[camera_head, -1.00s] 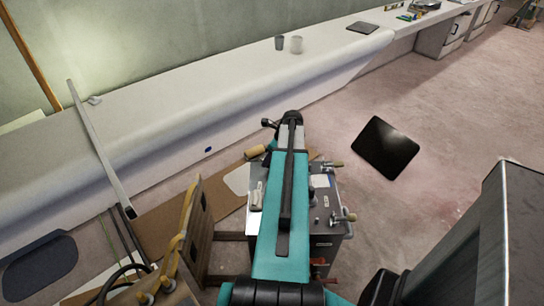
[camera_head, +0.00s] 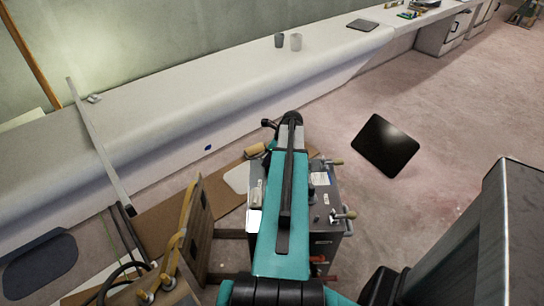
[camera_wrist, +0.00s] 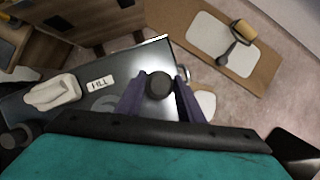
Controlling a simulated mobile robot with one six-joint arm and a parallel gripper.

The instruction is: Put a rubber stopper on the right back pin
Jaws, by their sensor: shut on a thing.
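My gripper (camera_wrist: 160,92) is shut on a dark round rubber stopper (camera_wrist: 159,84), seen in the wrist view with a finger on either side. The stopper is over the edge of a dark metal-topped box with a "FILL" label (camera_wrist: 99,83); I cannot tell its height. A small shiny metal piece (camera_wrist: 184,73) shows just right of the stopper; I cannot tell whether it is the right back pin. In the head view, my arm covers the middle of the box (camera_head: 325,240) and my fingers and the stopper cannot be made out.
A wooden panel (camera_head: 195,235) stands left of the box. A brown board with a roller (camera_wrist: 243,32) lies on the floor behind. A black sheet (camera_head: 386,146) lies on open floor to the right.

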